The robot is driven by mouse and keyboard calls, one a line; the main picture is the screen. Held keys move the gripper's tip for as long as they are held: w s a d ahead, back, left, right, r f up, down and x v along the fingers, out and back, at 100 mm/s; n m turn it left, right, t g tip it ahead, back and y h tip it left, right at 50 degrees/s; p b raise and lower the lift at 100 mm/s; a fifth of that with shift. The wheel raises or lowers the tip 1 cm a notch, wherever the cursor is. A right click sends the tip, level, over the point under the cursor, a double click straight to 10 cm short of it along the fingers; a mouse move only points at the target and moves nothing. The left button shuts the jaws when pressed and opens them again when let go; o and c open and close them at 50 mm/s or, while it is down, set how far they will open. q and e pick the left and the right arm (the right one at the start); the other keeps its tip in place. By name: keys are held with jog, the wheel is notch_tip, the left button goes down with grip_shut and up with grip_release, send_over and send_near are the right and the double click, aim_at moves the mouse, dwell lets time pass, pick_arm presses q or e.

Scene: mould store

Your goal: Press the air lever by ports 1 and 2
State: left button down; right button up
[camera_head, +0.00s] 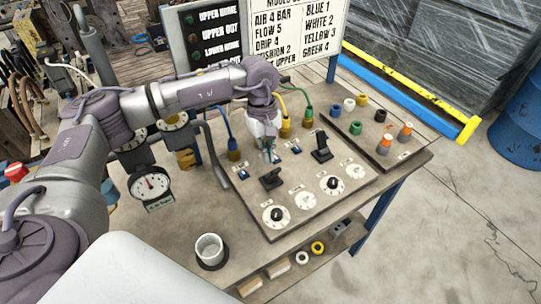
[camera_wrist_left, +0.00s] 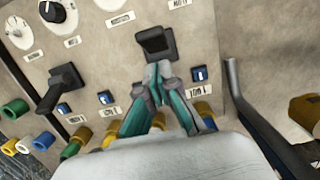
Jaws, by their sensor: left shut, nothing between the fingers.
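A black air lever (camera_head: 270,179) stands on the panel (camera_head: 320,192) in front of the left pair of hose ports, one with a blue hose (camera_head: 225,122) and one with a yellow hose. It also shows in the left wrist view (camera_wrist_left: 156,44). A second black lever (camera_head: 321,147) stands further right, seen too in the wrist view (camera_wrist_left: 62,87). My left gripper (camera_head: 270,156) is shut and empty, pointing down just behind the left lever. In the wrist view its fingertips (camera_wrist_left: 158,72) overlap the lever's near edge; I cannot tell whether they touch. My right gripper is not in view.
Dials (camera_head: 276,215) sit along the panel's front. A pressure gauge (camera_head: 150,185) and a grey cup (camera_head: 209,248) are to the left. Coloured caps and orange-topped plugs (camera_head: 404,131) stand at the right. A bent grey bar (camera_head: 216,155) rises close to my left wrist.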

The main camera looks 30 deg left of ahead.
pick_arm(q)
jog(key=shift+s+a+r, duration=0.1)
jog(key=shift+s+r, duration=0.05)
jog(key=shift+r, duration=0.35)
notch_tip(320, 180, up, 11)
jog(key=d+p, duration=0.2)
jog(key=p, duration=0.3)
jog(key=shift+s+f, duration=0.2)
jog(key=shift+s, duration=0.2)
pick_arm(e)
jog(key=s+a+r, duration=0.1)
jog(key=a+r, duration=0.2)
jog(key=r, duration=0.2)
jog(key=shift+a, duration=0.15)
pick_arm(q)
jog(key=shift+a, duration=0.1)
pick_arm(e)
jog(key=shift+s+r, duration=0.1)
